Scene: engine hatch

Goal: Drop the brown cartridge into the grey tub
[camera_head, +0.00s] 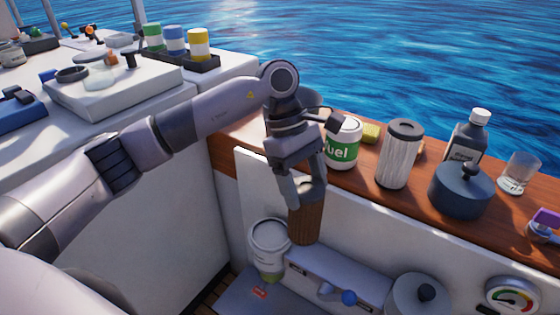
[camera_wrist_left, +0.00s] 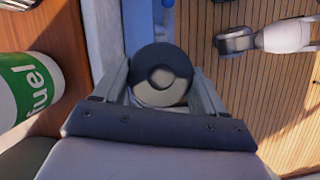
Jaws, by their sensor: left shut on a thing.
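My left gripper (camera_head: 303,186) is shut on the brown cartridge (camera_head: 306,222), which hangs nearly upright below its fingers. In the left wrist view the left gripper (camera_wrist_left: 160,95) has a finger on each side of a round dark end with a grey centre (camera_wrist_left: 160,75), apparently the cartridge's top. A pale grey tub (camera_head: 268,262) with a green mark stands low in the hatch, just left of and below the cartridge. The cartridge's lower end shows beside the tub's rim in the picture; I cannot tell the gap between them. My right gripper is not in view.
The wooden ledge behind holds a fuel can (camera_head: 342,148), a ribbed grey canister (camera_head: 399,158), a dark lidded pot (camera_head: 461,190), a bottle (camera_head: 466,138) and a glass (camera_head: 518,174). A blue-knobbed lever (camera_head: 348,297), a lidded grey pot (camera_head: 416,298) and a gauge (camera_head: 512,295) are low right.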

